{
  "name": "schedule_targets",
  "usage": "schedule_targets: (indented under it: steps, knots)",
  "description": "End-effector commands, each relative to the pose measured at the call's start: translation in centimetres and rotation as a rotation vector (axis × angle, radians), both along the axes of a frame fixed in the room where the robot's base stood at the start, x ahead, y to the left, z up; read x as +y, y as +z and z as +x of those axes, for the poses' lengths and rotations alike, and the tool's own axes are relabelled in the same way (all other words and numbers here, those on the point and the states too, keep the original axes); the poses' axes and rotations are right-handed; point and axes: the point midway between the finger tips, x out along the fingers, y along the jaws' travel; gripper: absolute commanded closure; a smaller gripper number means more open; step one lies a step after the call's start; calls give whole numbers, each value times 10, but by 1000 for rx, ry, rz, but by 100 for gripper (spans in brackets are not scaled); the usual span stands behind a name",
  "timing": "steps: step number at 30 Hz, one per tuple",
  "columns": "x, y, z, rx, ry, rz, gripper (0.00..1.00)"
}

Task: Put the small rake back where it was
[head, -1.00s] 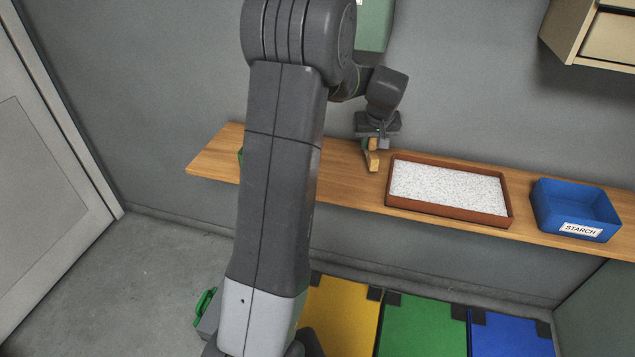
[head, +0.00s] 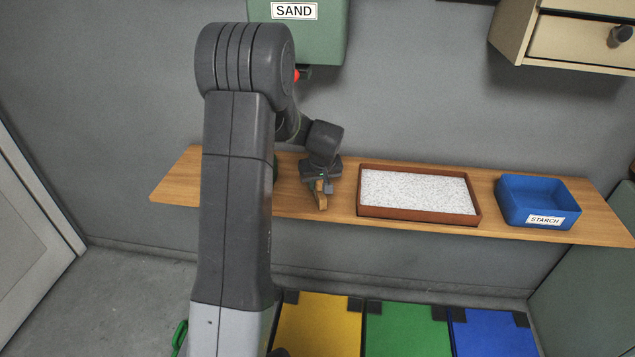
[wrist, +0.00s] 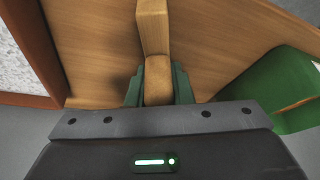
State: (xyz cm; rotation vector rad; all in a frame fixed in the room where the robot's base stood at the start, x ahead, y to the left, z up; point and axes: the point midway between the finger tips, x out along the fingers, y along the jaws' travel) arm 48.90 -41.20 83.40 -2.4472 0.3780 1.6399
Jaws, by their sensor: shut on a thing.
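The small rake (head: 320,202) shows as a light wooden piece below my gripper (head: 322,184), over the wooden shelf just left of the tray of white grains. In the wrist view the rake's wooden part (wrist: 156,60) runs up from between the two green fingers of my gripper (wrist: 158,86). The gripper is shut on it. The wooden shelf (wrist: 95,45) lies behind the rake; I cannot tell whether the rake touches it. The rake's tines cannot be made out in either view.
On the shelf (head: 175,188) stand a brown tray (head: 420,214) of white grains and a blue STARCH bin (head: 540,200). A green container (wrist: 285,95) shows right in the wrist view. A green SAND box (head: 300,40) and a drawer cabinet (head: 575,40) hang above.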

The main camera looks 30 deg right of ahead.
Motion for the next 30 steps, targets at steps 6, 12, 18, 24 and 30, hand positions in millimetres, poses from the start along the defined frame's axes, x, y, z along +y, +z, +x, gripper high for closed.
schedule_targets:
  steps: [6,12,18,24,30]
  knots:
    - [0,0,0,-3,0,-2,100]
    - [0,-3,0,-2,0,-1,68]
    - [0,-3,0,-2,0,-1,58]
    - [0,0,0,-2,1,-2,58]
    - [1,23,-8,-5,0,-5,58]
